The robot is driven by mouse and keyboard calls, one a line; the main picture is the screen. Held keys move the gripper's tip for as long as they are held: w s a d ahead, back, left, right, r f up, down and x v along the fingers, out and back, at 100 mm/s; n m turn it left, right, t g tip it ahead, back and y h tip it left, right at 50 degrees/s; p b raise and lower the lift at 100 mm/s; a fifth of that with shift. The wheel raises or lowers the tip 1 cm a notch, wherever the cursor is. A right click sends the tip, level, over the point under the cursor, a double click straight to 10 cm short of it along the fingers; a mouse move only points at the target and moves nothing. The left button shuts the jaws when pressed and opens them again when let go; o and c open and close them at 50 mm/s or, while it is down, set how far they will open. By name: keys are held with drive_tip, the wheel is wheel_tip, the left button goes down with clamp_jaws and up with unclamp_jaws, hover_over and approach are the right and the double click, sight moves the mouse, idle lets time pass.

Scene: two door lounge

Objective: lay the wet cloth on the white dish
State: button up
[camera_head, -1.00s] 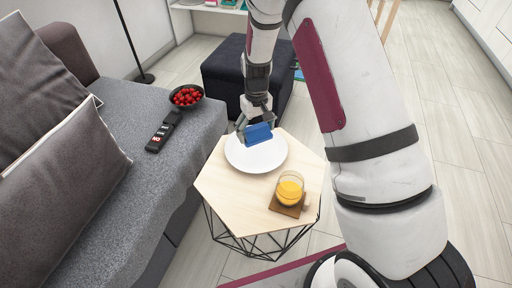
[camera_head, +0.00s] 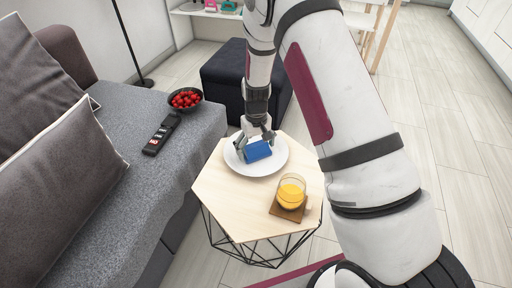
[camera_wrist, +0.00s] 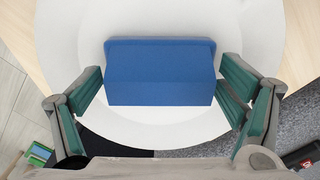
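The blue folded cloth (camera_head: 259,151) lies on the white dish (camera_head: 270,169), which stands on the small wooden-topped table (camera_head: 225,190). In the wrist view the cloth (camera_wrist: 160,75) is a blue block over the white dish (camera_wrist: 160,128). My gripper (camera_wrist: 162,85) has its green finger pads at either side of the cloth, with narrow gaps showing, so it is open around it. In the head view my gripper (camera_head: 254,139) is low over the dish, just behind the cloth.
A glass of orange juice (camera_head: 291,191) stands on a brown coaster (camera_head: 284,211) near the table's front right. A grey sofa (camera_head: 110,210) stands at left, with a bowl of red fruit (camera_head: 186,99) and a dark remote (camera_head: 161,135). A dark ottoman (camera_head: 225,78) is behind the table.

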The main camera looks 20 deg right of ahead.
drive_tip(key=shift+r, duration=0.1)
idle(0.3)
wheel_tip(320, 180, up, 12)
drive_tip(key=p, duration=0.4)
wheel_tip(320, 180, up, 13)
hover_over(256, 145)
drive_tip(key=s, duration=0.7)
drive_tip(key=s+r, duration=0.8)
drive_tip(key=s, duration=0.1)
drive_tip(key=s+r+m, duration=0.1)
drive_tip(key=s+r, duration=0.1)
drive_tip(key=s, duration=1)
drive_tip(key=s+r, duration=0.2)
drive_tip(key=s, duration=1.1)
drive_tip(key=shift+s+d+r+m, duration=0.15)
drive_tip(key=shift+s+d+m, duration=0.05)
drive_tip(key=shift+d+m, duration=0.2)
